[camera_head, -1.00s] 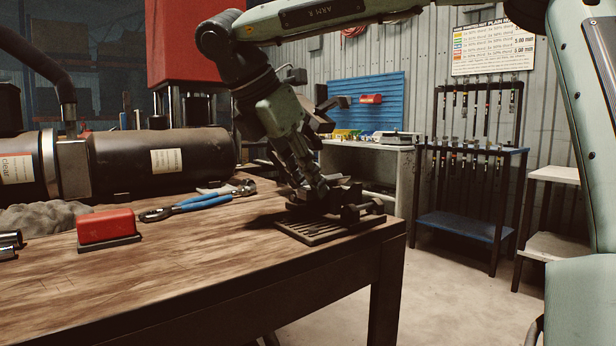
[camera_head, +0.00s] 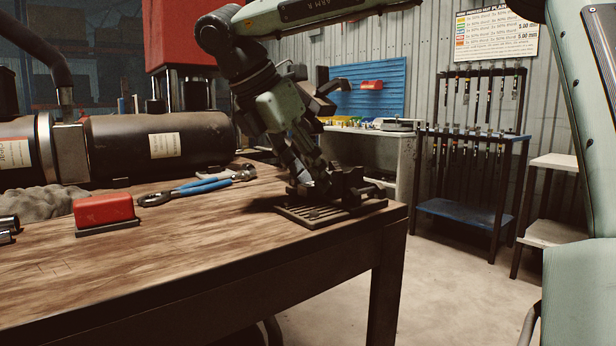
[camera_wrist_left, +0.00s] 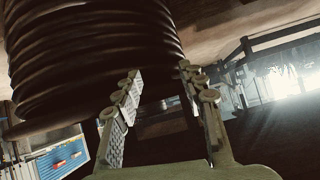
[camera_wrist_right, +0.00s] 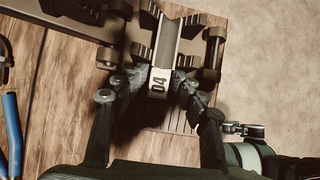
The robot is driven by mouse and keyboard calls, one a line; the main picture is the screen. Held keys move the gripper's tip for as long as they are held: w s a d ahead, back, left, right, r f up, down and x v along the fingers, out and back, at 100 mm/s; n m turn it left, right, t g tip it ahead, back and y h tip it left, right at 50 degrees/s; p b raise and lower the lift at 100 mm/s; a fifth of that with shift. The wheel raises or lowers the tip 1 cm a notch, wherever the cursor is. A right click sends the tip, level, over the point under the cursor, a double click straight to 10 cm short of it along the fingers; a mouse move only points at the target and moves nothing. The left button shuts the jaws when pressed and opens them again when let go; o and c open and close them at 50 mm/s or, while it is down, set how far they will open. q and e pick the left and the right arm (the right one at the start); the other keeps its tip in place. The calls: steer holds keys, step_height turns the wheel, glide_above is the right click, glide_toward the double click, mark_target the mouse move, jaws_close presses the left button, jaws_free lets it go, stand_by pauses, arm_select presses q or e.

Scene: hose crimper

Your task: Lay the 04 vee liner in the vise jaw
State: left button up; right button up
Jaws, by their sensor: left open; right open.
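The 04 vee liner (camera_wrist_right: 158,80) is a pale channel piece with "04" on its near end. In the right wrist view it runs up between the toothed jaws of the vise (camera_wrist_right: 190,45) and appears to lie in there; how deep it sits I cannot tell. The vise (camera_head: 352,188) stands at the table's right corner. My right gripper (camera_wrist_right: 150,84) is open, its fingers on either side of the liner's marked end, with gaps visible. It also shows over the vise in the head view (camera_head: 312,182). My left gripper (camera_wrist_left: 158,78) is open and empty, away from the vise.
The slotted vise base (camera_head: 318,213) rests on the wooden table (camera_head: 190,255). Blue-handled pliers (camera_head: 200,186) and a red block (camera_head: 103,210) lie to the left. A dark ribbed hose (camera_wrist_left: 90,60) is close to my left gripper. The table's front is clear.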

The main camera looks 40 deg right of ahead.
steer(key=shift+d+r, duration=0.2)
steer(key=shift+r, duration=0.05)
steer(key=v, duration=0.7)
steer(key=shift+a, duration=0.3)
steer(key=shift+f, duration=0.1)
